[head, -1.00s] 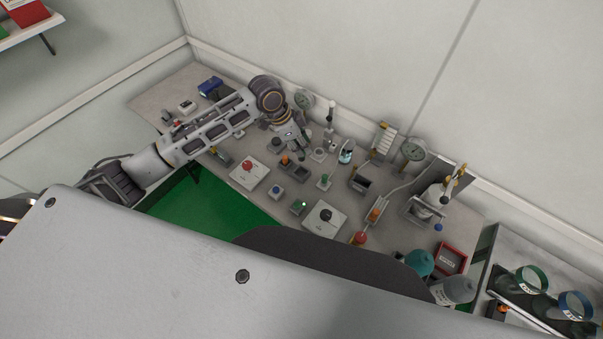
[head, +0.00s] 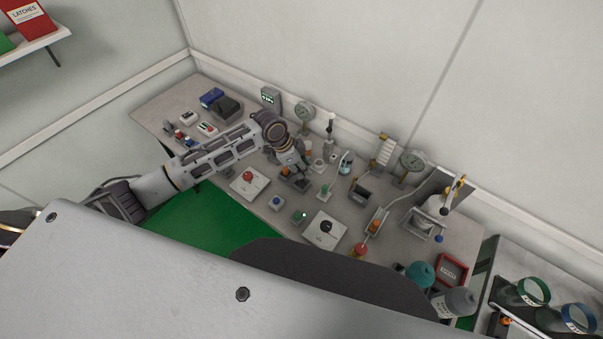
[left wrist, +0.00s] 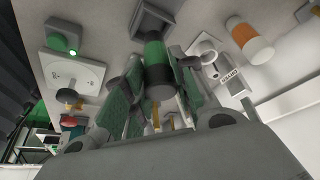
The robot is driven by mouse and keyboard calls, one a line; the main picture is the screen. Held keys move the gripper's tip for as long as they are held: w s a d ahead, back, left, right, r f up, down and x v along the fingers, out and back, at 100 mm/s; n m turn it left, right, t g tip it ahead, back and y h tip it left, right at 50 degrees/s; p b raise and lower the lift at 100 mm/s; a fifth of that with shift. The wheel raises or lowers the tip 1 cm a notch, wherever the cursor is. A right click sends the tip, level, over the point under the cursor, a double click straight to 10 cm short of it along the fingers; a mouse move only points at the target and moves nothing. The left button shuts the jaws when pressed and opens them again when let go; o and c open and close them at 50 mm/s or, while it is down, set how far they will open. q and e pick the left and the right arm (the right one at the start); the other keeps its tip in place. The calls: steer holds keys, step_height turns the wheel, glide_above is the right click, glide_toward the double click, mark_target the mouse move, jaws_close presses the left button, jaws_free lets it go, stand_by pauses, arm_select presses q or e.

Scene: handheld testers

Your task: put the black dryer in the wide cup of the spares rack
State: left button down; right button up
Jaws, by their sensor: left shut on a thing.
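My left gripper (head: 292,168) reaches over the middle of the bench in the head view, pointing down. In the left wrist view its green-padded fingers (left wrist: 158,100) are shut on the black dryer (left wrist: 160,88), a black cylinder with a green band. Its far end is close to a dark square open holder (left wrist: 153,22); I cannot tell whether they touch. In the head view the dryer is too small and covered to make out. I cannot identify the spares rack's wide cup with certainty. My right gripper is not in view.
A white and orange cylinder (left wrist: 250,38) is near the gripper. A red-button panel (head: 248,181) and a black-knob panel (head: 325,230) stand toward the front. A green mat (head: 205,230) lies clear.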

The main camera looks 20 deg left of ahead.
arm_select(q)
steer(key=shift+f, duration=1.85)
steer(key=c, duration=1.2)
jaws_free()
steer(key=shift+f, duration=0.1)
steer(key=shift+o, duration=0.2)
steer(key=v, duration=1.2)
steer(key=shift+d, duration=0.1)
